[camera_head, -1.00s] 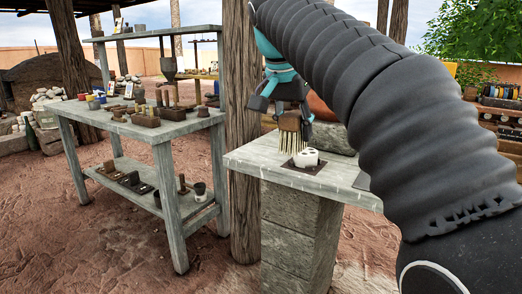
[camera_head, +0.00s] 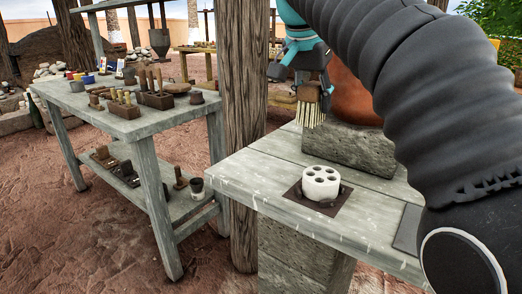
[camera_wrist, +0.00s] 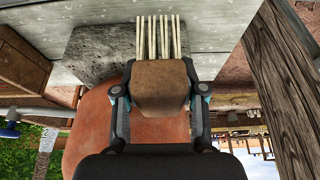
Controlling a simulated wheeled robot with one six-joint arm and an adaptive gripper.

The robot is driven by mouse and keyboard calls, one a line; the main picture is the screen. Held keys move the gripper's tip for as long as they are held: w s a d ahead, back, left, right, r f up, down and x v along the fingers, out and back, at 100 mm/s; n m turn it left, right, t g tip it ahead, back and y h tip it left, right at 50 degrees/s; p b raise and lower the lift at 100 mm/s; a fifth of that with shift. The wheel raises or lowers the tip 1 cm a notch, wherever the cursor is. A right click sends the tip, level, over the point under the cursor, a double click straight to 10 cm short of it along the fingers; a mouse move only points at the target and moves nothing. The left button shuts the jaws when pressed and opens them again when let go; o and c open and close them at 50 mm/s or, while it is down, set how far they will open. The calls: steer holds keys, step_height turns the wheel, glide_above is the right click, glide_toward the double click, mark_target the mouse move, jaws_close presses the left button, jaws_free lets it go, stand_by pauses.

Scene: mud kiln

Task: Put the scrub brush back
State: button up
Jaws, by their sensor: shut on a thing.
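My gripper (camera_head: 308,76) is shut on the scrub brush, whose brown block (camera_head: 309,92) and pale bristles (camera_head: 311,113) show below the fingers. The bristles point down, and the brush is held in the air above the grey table (camera_head: 268,170), behind the white holder. In the wrist view the brown block (camera_wrist: 161,85) sits between both fingers, with the bristles (camera_wrist: 160,38) extending past it. The white round holder (camera_head: 321,182) with several holes stands on a dark square plate (camera_head: 293,193) on the table. The brush is apart from it.
A grey stone block (camera_head: 350,148) and a large orange-brown rounded pot (camera_head: 349,95) stand behind the holder. A wooden post (camera_head: 245,130) rises beside the table. At left, a workbench (camera_head: 130,125) carries several small pots and tools. The table left of the holder is clear.

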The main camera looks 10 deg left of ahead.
steer(key=a+f, duration=0.2)
steer(key=a, duration=0.1)
steer(key=a+f, duration=0.2)
steer(key=a, duration=0.2)
steer(key=s+a+f+b, duration=0.1)
steer(key=a+f, duration=0.1)
steer(key=a, duration=0.2)
steer(key=shift+f, duration=0.3)
steer(key=shift+a+f, duration=0.15)
steer(key=shift+f, duration=0.05)
steer(key=shift+f+b, duration=0.75)
steer(key=shift+f, duration=1.15)
steer(key=shift+f, duration=0.2)
steer(key=o, duration=1.1)
steer(key=shift+r, duration=0.1)
steer(key=p+v, duration=0.3)
steer(key=v, duration=0.9)
steer(key=shift+p, duration=0.35)
